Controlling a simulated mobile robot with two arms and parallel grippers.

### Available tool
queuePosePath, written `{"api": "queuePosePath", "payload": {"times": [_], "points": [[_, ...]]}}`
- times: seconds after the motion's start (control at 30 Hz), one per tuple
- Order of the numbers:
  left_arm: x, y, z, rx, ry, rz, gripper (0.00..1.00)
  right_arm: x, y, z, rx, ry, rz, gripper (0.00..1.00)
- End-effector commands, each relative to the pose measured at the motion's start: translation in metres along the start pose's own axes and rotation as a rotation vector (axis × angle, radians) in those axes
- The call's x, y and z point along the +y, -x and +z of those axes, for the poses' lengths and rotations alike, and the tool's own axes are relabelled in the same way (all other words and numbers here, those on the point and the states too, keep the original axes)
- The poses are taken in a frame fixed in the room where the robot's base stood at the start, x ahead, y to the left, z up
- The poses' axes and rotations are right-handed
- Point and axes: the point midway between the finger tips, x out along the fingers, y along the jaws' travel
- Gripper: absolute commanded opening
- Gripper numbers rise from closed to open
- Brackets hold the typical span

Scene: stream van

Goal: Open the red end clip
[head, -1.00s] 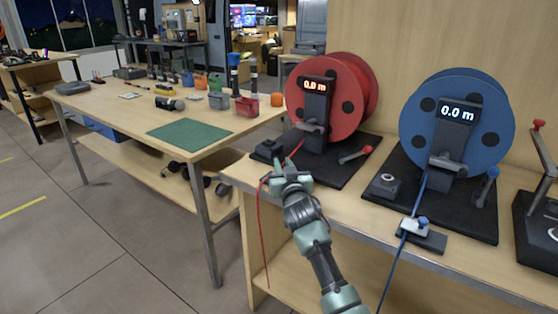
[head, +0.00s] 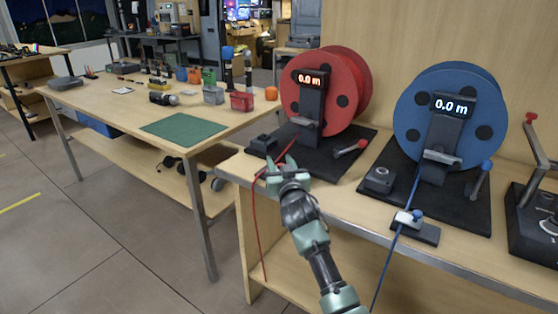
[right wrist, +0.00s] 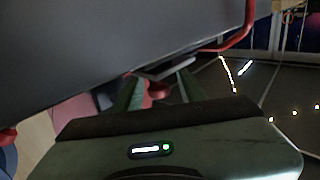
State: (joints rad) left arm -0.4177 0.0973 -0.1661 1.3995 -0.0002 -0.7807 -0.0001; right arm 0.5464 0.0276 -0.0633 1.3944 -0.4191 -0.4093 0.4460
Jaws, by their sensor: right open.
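The red reel (head: 318,122) stands on a black base on the bench, its display reading 0.0 m. A thin red cable (head: 257,225) runs from it over the bench's front edge and hangs down. My right gripper (head: 276,168) is at that edge where the cable passes, fingers open. It hides most of the red end clip in the head view. In the right wrist view a small red knob (right wrist: 158,90) shows between the two green fingers, below a pale plate (right wrist: 165,71). I cannot tell whether the fingers touch it. My left gripper is out of view.
A table with a green mat (head: 183,129) stands at left.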

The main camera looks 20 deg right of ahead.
Motion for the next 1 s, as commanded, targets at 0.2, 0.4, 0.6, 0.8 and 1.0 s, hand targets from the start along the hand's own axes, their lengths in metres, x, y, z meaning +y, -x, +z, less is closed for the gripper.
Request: {"api": "queuePosePath", "payload": {"times": [0.2,0.4,0.6,0.8,1.0], "points": [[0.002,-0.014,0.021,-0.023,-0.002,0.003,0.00,0.000,0.038,0.000,-0.002,-0.001,-0.001,0.41],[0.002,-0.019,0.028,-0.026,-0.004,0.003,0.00,0.000,0.060,0.001,-0.003,0.000,-0.001,0.41],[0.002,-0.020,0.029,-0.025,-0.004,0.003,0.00,0.000,0.064,0.001,-0.002,0.000,-0.001,0.41],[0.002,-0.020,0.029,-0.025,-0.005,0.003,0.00,0.000,0.064,0.001,-0.002,0.001,0.000,0.41],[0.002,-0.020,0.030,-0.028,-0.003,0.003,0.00,0.000,0.064,0.001,-0.002,0.001,0.000,0.41]]}}
